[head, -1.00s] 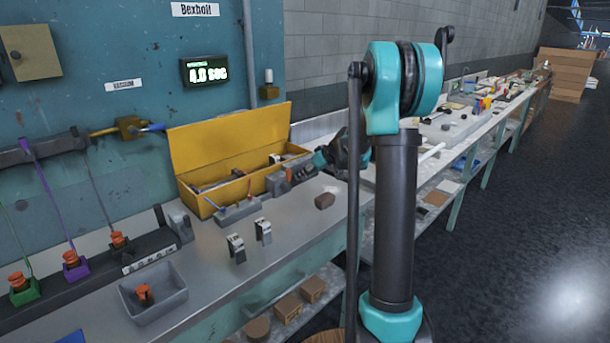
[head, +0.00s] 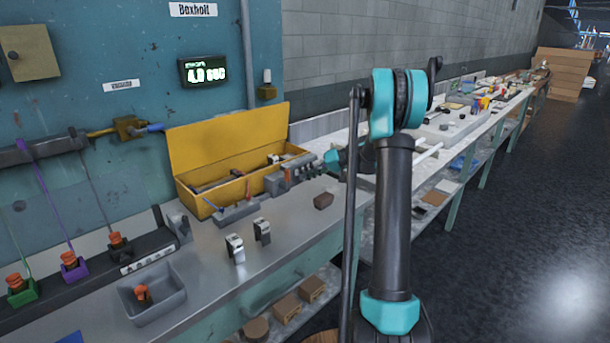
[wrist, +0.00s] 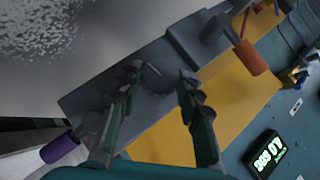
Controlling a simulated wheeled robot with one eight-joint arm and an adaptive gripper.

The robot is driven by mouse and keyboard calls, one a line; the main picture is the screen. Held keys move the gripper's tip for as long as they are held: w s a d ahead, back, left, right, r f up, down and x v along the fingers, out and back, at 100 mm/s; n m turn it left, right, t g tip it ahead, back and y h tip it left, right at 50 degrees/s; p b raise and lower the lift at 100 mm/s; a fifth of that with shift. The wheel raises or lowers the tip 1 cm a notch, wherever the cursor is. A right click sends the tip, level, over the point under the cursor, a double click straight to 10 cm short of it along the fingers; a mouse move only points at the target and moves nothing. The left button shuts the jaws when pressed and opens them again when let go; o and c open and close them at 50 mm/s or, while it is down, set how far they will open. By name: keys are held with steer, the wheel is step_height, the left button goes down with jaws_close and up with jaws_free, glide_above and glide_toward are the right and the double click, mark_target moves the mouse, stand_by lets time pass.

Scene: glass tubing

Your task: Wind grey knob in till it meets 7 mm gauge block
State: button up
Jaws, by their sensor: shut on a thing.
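In the wrist view, my gripper (wrist: 159,84) has one finger on each side of a dark grey round part that looks like the grey knob (wrist: 157,76), and is shut on it. The knob sits against a long grey fixture (wrist: 88,97). In the head view the grey fixture (head: 278,184) stands in front of the yellow box, with several small parts on it. I cannot pick out the 7 mm gauge block, or tell any gap at the knob.
An orange handle (wrist: 251,58) and a purple handle (wrist: 62,147) flank the fixture in the wrist view. The open yellow box (head: 228,140) stands behind. A display (head: 202,71) hangs above.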

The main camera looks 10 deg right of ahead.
stand_by(0.5)
steer(key=o, duration=1.2)
steer(key=shift+c, duration=0.2)
steer(key=v, duration=1.2)
steer(key=shift+d, duration=0.1)
